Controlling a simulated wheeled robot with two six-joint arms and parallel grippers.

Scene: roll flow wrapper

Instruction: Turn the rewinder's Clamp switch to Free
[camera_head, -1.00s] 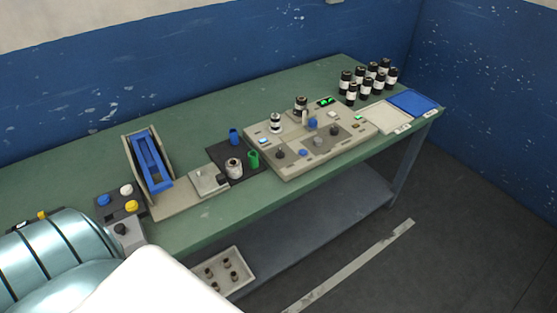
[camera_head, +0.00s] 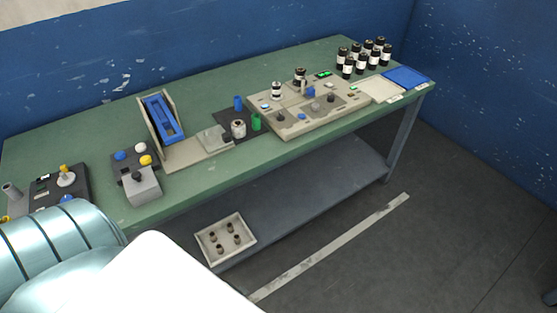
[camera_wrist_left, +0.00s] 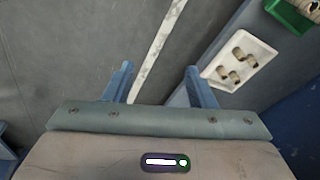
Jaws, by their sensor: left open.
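A beige control panel (camera_head: 310,104) with black knobs, a blue knob, lit green displays and two upright black-and-white rolls stands on the green bench in the head view. A grey box with a black knob (camera_head: 138,180) stands nearer, at the bench's front left. A dark unit with a spindle (camera_head: 66,180) is at the far left, partly behind my arm. Labels are too small to read, so I cannot tell which part is the Clamp switch or how it is set. My left gripper (camera_wrist_left: 158,85) is open and empty over the floor in the left wrist view. My right gripper is out of view.
The green bench (camera_head: 208,98) carries a blue channel in a beige stand (camera_head: 163,118), blue and green cups, several upright rolls and a blue tray (camera_head: 408,77). A white tray with several small rolls (camera_head: 226,240) sits on the lower shelf.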

